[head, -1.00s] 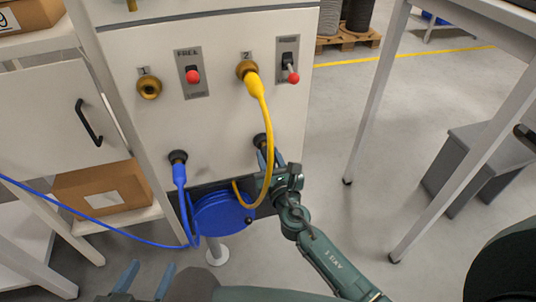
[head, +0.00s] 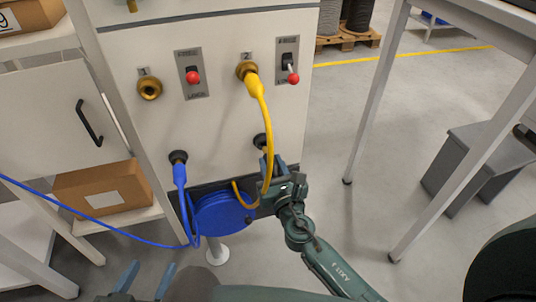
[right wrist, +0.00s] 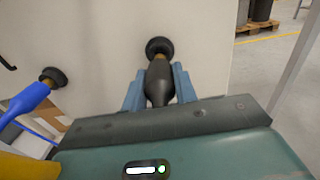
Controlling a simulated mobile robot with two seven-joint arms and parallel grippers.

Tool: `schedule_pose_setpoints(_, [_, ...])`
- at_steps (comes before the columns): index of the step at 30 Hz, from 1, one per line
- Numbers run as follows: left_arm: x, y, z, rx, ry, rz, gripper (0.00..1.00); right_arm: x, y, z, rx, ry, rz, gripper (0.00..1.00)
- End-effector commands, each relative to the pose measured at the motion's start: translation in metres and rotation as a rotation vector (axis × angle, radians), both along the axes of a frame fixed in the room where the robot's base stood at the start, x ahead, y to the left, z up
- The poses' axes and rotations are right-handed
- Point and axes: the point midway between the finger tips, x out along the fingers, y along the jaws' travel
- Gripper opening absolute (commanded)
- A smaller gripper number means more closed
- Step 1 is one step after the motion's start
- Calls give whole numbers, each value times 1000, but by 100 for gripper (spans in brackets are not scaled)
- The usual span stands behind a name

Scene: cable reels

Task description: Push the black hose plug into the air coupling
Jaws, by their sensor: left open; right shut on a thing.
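My right gripper (head: 272,165) is shut on the black hose plug (right wrist: 159,84), which shows between its blue fingers in the right wrist view. The plug's brass nose points at the dark round coupling (right wrist: 159,46) on the white panel and meets it in that view. I cannot tell how deep the nose is in. In the head view this coupling (head: 260,141) shows at the panel's lower right, just behind the yellow hose; the plug is hidden there by hose and gripper. My left gripper (head: 143,277) is open and empty at the bottom left, away from the panel.
A blue plug (head: 179,172) sits at another dark coupling to the left. A yellow plug (head: 253,84) sits at brass coupling 2, and its hose hangs close to my right gripper. Two red-tipped levers (head: 193,77) stick out above. A blue reel (head: 222,213) hangs below.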

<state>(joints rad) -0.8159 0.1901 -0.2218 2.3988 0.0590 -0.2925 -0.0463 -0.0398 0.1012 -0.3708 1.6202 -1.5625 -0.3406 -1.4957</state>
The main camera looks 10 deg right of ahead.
Motion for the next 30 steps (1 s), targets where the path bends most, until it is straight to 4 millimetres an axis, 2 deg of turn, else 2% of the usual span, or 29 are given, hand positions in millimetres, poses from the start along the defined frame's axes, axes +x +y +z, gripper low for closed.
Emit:
schedule_pose_setpoints(18, [1,0,2,0,-4,0,54,-15,-1,0,-1,-1,0,0])
schedule_pose_setpoints(30, [2,0,2,-1,-5,0,54,-18,-1,1,0,-1,0,0])
